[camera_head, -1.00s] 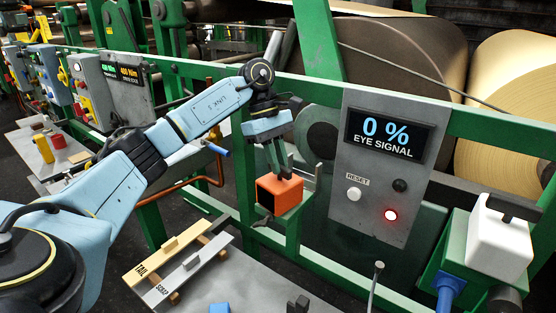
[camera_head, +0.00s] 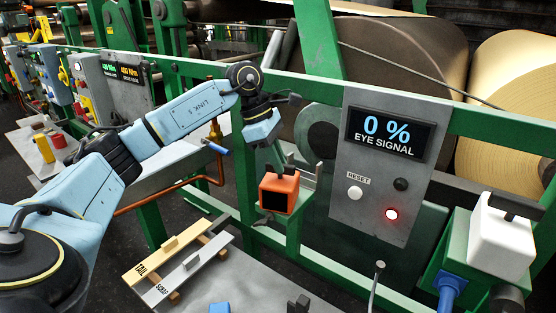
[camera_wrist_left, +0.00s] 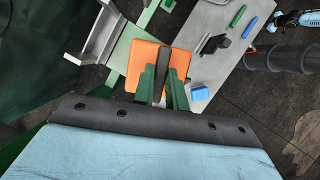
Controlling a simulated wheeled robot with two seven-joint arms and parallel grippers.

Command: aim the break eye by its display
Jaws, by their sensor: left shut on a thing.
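The break eye is an orange box (camera_head: 284,194) with a dark front face, on a green bracket below the rail; its face points to the front in the head view. My left gripper (camera_head: 279,168) is shut on a part at its top. In the left wrist view the orange box (camera_wrist_left: 142,57) lies around and under the gripper fingers (camera_wrist_left: 163,75). The display (camera_head: 388,136) reads 0 % EYE SIGNAL. Below it on the grey panel are a white RESET button (camera_head: 355,193), a dark round part (camera_head: 400,185) and a lit red lamp (camera_head: 391,214). My right gripper is not clearly visible.
A white box with a black handle (camera_head: 502,237) stands on a green mount at the right. Boards marked TAIL (camera_head: 165,256) and SCRAP (camera_head: 180,273) lie on the front table. The green rail (camera_head: 480,122) crosses behind the arm. Large paper rolls (camera_head: 510,110) stand behind.

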